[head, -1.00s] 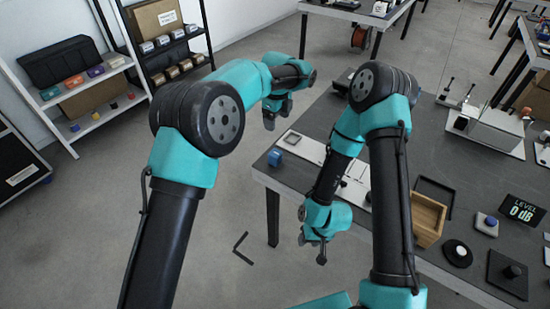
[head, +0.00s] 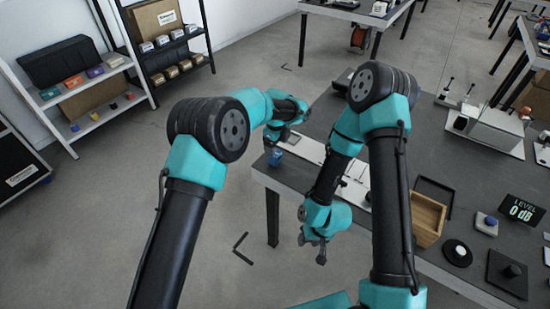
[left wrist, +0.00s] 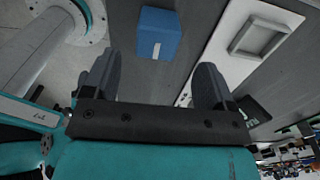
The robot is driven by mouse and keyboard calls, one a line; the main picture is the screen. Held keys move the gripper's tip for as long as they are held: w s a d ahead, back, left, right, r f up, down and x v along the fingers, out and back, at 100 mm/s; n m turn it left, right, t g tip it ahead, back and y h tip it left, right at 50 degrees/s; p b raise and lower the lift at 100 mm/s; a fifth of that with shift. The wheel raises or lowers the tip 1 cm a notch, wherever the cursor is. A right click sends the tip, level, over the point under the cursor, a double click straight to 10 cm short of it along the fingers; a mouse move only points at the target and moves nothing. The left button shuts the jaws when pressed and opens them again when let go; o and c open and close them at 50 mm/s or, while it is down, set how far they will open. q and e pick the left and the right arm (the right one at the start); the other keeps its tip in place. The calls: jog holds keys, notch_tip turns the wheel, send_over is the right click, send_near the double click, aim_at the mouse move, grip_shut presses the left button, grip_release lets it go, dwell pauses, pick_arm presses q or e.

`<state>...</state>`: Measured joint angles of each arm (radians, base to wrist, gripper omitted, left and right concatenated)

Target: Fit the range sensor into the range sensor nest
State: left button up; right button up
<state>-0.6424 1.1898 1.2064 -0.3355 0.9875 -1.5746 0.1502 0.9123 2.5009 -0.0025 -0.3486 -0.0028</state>
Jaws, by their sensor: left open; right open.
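The range sensor appears to be the blue block (head: 274,158) at the table's near left corner. In the left wrist view the blue block (left wrist: 158,34) has a small white mark and lies ahead of the fingers. A raised square frame (left wrist: 260,37) on a white plate (left wrist: 225,45), apparently the nest, is right of it. My left gripper (head: 273,139) is open, close to the block; its two fingers (left wrist: 153,75) are apart with nothing between them. My right gripper (head: 312,250) is open and empty, hanging beside the table's near edge.
My right arm covers part of the white plate. Floor left of the table is mostly clear.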

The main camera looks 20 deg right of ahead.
aim_at(275, 158)
pick_arm(q)
jog(key=shift+a+f, duration=0.15)
jog(key=shift+f, duration=1.15)
jog(key=shift+a+f, duration=0.1)
jog(key=shift+f, duration=1.2)
jog(key=c, duration=1)
jog(key=shift+r, duration=0.1)
